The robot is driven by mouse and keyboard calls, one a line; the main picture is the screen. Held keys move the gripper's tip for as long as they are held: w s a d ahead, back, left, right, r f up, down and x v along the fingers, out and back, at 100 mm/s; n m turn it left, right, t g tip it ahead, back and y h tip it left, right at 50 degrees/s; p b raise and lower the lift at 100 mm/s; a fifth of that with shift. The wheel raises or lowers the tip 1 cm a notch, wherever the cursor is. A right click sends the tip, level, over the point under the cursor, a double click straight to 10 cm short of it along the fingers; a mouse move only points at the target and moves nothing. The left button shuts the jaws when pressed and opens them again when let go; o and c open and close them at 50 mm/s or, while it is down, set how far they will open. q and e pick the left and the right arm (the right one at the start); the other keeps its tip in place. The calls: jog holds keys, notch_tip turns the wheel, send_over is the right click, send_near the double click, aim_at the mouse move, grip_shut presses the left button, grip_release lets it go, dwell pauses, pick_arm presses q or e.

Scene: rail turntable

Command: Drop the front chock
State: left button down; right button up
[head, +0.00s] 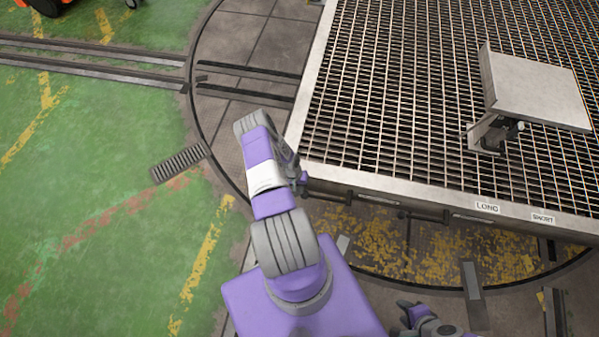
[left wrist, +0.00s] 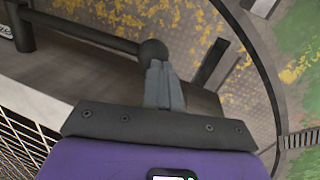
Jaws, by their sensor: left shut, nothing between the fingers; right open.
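No part in view can be told for sure as the front chock. In the left wrist view a dark bar with a round ball end (left wrist: 153,51) runs along the edge of the grated deck. My left gripper (left wrist: 158,70) is shut and empty, its fingertips close by the ball; I cannot tell whether they touch it. In the head view my left gripper (head: 299,183) is at the deck's near left corner, partly hidden by my arm. My right gripper (head: 408,312) is at the bottom edge, partly cut off, open and apart from the deck.
The grated deck (head: 400,100) fills the upper right, with LONG (head: 487,208) and SHORT (head: 542,218) labels on its front edge. Rails (head: 90,68) lead in from the left.

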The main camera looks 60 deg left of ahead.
pick_arm(q)
jog(key=s+a+r+p, duration=0.2)
jog(key=r, duration=0.4)
jog(key=s+a+r+p, duration=0.2)
jog(key=r, duration=0.3)
jog(key=shift+a+r, duration=0.35)
jog(key=shift+a, duration=0.05)
jog(key=w+d+r+m+h+p, duration=0.15)
jog(key=w+d+r, duration=0.25)
jog(key=w+d, duration=0.5)
jog(key=w+d+r+m+h+p, duration=0.1)
jog(key=w+d+r+m, duration=0.35)
jog(key=d, duration=0.85)
jog(key=s+d+r+m+p, duration=0.1)
jog(key=d+r, duration=0.4)
jog(key=d, duration=0.5)
jog(key=s+d+r+m, duration=0.1)
jog(key=s+d+r, duration=0.3)
jog(key=d, duration=0.5)
jog(key=shift+d+r+m+g+p, duration=0.3)
jog(key=shift+d+r+g+p, duration=0.1)
jog(key=shift+r, duration=0.3)
